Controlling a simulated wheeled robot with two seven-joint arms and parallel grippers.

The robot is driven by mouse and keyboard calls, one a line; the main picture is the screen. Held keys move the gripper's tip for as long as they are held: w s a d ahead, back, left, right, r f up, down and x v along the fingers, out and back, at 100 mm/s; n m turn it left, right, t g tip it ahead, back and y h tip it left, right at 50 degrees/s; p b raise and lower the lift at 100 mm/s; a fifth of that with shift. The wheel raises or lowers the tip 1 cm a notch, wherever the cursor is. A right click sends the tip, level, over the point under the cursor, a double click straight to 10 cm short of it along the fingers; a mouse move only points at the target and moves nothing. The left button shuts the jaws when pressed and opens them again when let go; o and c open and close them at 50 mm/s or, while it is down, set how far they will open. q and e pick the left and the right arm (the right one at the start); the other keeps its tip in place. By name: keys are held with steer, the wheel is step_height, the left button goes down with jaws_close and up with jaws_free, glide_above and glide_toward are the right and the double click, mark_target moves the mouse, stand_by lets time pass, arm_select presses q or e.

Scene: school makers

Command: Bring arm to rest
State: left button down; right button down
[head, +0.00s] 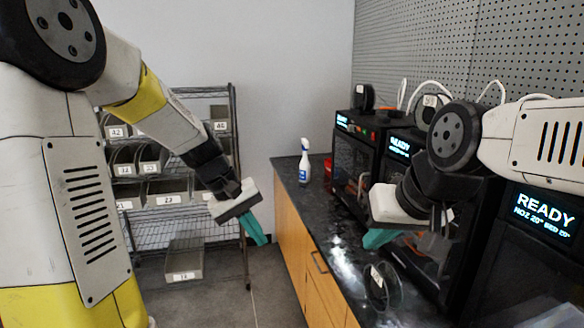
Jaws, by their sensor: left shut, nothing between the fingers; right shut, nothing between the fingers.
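My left arm (150,100) comes in from the left and bends down toward the middle. My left gripper (258,238) is shut and empty, its teal fingers pointing down in front of the shelf rack and left of the counter. My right arm (530,135) comes in from the right. My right gripper (374,240) is shut and empty, its teal fingers above the dark counter, in front of the printers. The arm's wrist hides part of the printers.
A dark counter (345,270) carries a spray bottle (304,162), a clear spool (382,285) below my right gripper, and black printers (352,160) with "READY" screens. A wire rack (240,150) with grey bins stands behind my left arm. Floor (268,285) between them is clear.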

arm_select(q)
steer(key=s+a+r+m+t+y, duration=0.1)
steer(key=s+a+r+m+t, duration=0.1)
steer(key=s+r, duration=0.3)
steer(key=s+a+r+m+t+y, duration=0.2)
steer(key=s+a+r+t, duration=0.1)
steer(key=s, duration=0.7)
steer(key=shift+a+r, duration=0.6)
steer(key=shift+r, duration=0.25)
